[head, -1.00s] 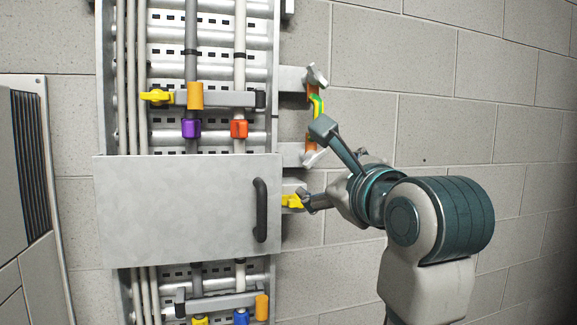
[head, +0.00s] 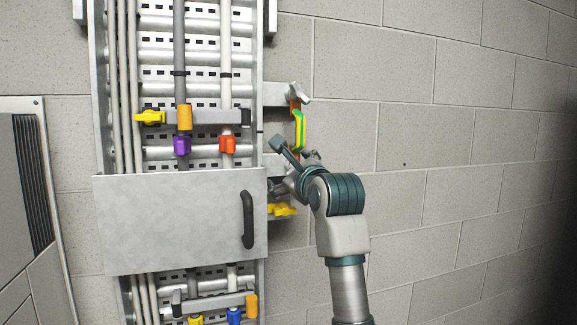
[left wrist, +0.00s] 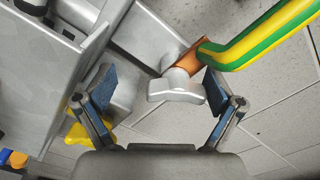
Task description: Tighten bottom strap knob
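In the head view a grey wing knob (head: 298,91) sits at the top of the copper strap beside the cabinet, with a green-yellow cable (head: 300,130) along it. The bottom knob is mostly hidden by my left gripper (head: 277,164) in that view. In the left wrist view a grey wing knob (left wrist: 176,90) shows at the end of a copper strap (left wrist: 188,63). My left gripper (left wrist: 158,90) is open, one finger on each side of this knob; I see no clear contact. My right gripper is out of view.
A yellow handle (head: 281,210) lies just below my left gripper. A grey cover (head: 180,225) with a black handle (head: 248,220) stands to its left. Purple (head: 182,146) and orange-red (head: 227,145) clamps are farther left. The block wall at right is clear.

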